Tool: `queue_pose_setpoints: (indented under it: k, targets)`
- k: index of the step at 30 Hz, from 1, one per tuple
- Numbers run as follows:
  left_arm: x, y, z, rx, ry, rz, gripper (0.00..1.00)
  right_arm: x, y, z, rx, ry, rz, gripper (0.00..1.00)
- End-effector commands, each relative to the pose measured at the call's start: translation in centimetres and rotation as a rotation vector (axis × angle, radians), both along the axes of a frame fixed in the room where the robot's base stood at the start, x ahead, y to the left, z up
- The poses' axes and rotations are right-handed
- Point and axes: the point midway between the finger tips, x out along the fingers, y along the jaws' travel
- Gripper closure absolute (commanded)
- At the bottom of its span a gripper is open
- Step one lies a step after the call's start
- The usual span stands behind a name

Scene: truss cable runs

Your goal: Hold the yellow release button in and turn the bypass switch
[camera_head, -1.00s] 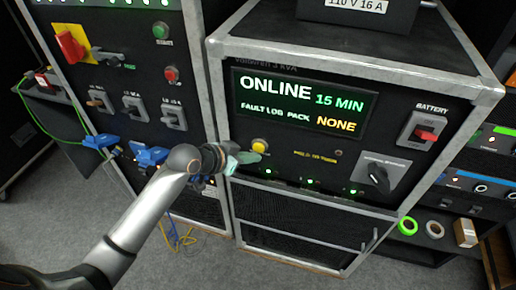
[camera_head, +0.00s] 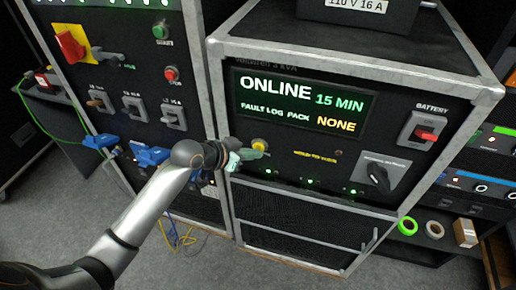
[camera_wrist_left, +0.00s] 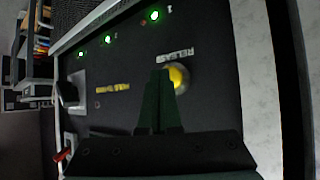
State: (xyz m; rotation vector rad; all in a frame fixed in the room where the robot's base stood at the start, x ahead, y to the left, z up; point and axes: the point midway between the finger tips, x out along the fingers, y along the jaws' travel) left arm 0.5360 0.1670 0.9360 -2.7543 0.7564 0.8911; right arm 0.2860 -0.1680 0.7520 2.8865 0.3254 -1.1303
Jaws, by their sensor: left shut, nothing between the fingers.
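The yellow release button (camera_head: 259,144) is on the left of the UPS front panel, below the lit display. My left gripper (camera_head: 250,154) is shut and empty, its fingertips at the button's lower edge in the head view. In the left wrist view the shut fingers (camera_wrist_left: 168,76) overlap the left side of the yellow button (camera_wrist_left: 179,77); I cannot tell whether they press it. The bypass switch (camera_head: 378,177), a black rotary knob on a grey plate, is at the panel's lower right, its handle slanting. My right gripper is not in view.
The display (camera_head: 300,103) reads ONLINE 15 MIN, pack NONE. A red battery switch (camera_head: 425,134) sits above the bypass switch. A power distribution rack (camera_head: 130,70) with switches and blue plugs (camera_head: 150,156) stands left, close to my left arm. Tape rolls (camera_head: 433,229) lie at right.

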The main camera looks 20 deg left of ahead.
Motion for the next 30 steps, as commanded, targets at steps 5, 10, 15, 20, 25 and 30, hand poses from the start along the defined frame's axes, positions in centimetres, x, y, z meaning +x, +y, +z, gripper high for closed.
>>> queue_pose_setpoints:
  k: [5, 10, 15, 20, 25, 30]
  targets:
    - [0.24, -0.01, 0.01, 0.0, 0.0, 0.0, 1.0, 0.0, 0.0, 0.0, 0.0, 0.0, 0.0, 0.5]
    - [0.47, -0.02, 0.06, 0.0, -0.002, -0.001, 1.0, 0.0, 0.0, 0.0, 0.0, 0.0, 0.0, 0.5]
    - [0.61, -0.03, 0.08, 0.0, -0.002, -0.001, 1.0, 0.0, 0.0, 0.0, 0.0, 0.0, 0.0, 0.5]
    - [0.6, -0.03, 0.09, -0.001, -0.003, -0.001, 1.0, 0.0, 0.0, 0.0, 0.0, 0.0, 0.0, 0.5]
    - [0.61, -0.03, 0.1, -0.001, -0.003, -0.001, 1.0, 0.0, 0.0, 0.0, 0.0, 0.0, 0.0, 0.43]
    - [0.6, -0.03, 0.11, -0.001, -0.003, -0.001, 1.0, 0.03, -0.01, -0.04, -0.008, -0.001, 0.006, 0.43]
